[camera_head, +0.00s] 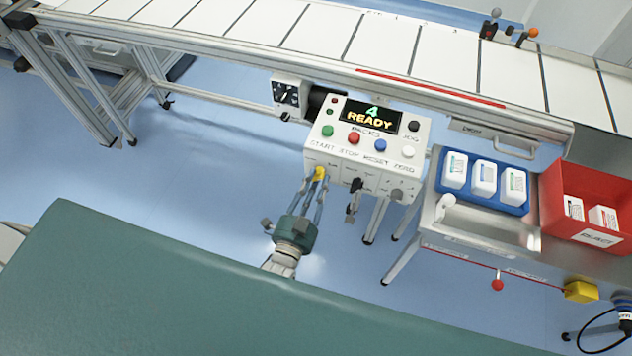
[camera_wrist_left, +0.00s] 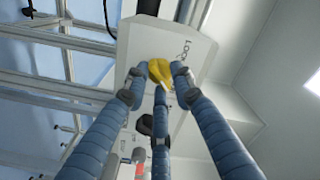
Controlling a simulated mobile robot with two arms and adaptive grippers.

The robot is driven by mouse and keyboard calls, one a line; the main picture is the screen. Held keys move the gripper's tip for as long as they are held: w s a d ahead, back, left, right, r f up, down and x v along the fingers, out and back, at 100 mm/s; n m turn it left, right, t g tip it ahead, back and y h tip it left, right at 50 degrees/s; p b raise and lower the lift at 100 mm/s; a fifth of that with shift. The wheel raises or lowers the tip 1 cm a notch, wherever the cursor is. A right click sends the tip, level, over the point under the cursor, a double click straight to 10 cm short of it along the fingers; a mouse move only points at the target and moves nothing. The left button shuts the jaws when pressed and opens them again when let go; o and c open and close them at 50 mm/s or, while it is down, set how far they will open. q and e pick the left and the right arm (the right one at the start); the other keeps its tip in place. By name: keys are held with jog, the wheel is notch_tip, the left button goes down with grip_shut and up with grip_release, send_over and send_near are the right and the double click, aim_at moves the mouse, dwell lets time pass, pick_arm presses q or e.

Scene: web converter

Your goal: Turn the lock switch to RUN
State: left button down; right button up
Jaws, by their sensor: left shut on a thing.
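The lock switch (camera_head: 320,173) is a yellow knob on the front face of the white control box (camera_head: 345,160). My left gripper (camera_head: 316,182) reaches up to it from below, its fingers closed around it. In the left wrist view the yellow lock switch (camera_wrist_left: 160,70) sits between the fingertips of my left gripper (camera_wrist_left: 159,78), beside lettering that starts "Loc". The fingers partly hide the knob, and I cannot read which position it points to. The box's display (camera_head: 370,117) reads "4 READY". My right gripper does not show.
A black key switch (camera_head: 354,187) and a grey knob (camera_head: 397,195) sit to the right on the same face. Coloured buttons line the top. A blue tray (camera_head: 481,206) and red bin (camera_head: 590,229) stand at right. A conveyor (camera_head: 330,42) runs behind; a green surface (camera_head: 200,290) fills the foreground.

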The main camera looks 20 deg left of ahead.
pick_arm(q)
jog(key=shift+a, duration=0.1)
jog(key=c, duration=1.5)
grip_release()
jog(key=s, duration=1.2)
jog(key=shift+a, duration=0.2)
jog(key=s+f+n+g, duration=0.1)
jog(key=s+f+g, duration=0.25)
jog(key=f, duration=0.55)
jog(key=s+f+n+g+h, duration=0.1)
jog(key=s+f+g, duration=0.25)
jog(key=f, duration=0.45)
jog(key=s+f+n+g, duration=0.15)
jog(key=s+f, duration=0.25)
jog(key=f, duration=0.5)
jog(key=s+a+f+n+g, duration=0.1)
jog(key=s+a+f+g, duration=0.1)
jog(key=s+f, duration=0.2)
jog(key=s+a+f+n+g+y, duration=0.1)
jog(key=s+a+f+g, duration=0.2)
jog(key=s, duration=0.6)
jog(key=s+a+f+n+g, duration=0.1)
jog(key=s+a+f+g, duration=0.2)
jog(key=s+f, duration=0.2)
jog(key=shift+s+a+f+n+g+y, duration=0.1)
jog(key=shift+s+a+n+g+y, duration=0.1)
jog(key=shift+s, duration=0.25)
jog(key=shift+s+a+n+g+y, duration=0.1)
jog(key=shift+s+n, duration=0.05)
jog(key=shift+s, duration=0.25)
